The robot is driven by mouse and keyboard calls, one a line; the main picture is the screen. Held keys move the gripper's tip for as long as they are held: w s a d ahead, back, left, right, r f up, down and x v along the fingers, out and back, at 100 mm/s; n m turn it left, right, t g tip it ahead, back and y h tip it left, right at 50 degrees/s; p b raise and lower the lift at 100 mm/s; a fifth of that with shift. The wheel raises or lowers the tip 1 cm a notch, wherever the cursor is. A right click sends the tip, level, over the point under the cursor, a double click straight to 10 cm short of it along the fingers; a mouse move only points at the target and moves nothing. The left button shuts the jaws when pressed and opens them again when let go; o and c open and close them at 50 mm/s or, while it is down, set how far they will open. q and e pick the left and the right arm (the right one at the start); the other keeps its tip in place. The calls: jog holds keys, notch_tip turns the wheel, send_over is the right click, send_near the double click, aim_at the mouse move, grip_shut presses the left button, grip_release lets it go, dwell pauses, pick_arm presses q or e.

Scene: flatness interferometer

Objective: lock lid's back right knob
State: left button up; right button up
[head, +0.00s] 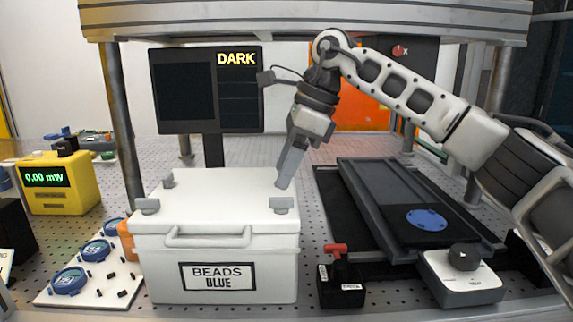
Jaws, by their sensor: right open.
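A white box labelled "BEADS BLUE" (217,277) stands at the front centre with its white lid (222,190) on. Grey knobs show at the lid's front left (148,206), back left (168,180) and front right (282,205) corners. My left gripper is out of view.
A monitor reading "DARK" (207,88) stands behind the box. Right of it are a dark rail stage (365,205) with a blue disc (426,219), a red-topped black device (340,287) and a white dial unit (461,278). A yellow power meter (60,184) stands left.

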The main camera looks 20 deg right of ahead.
jog(key=shift+c, duration=0.3)
jog(key=c, duration=0.9)
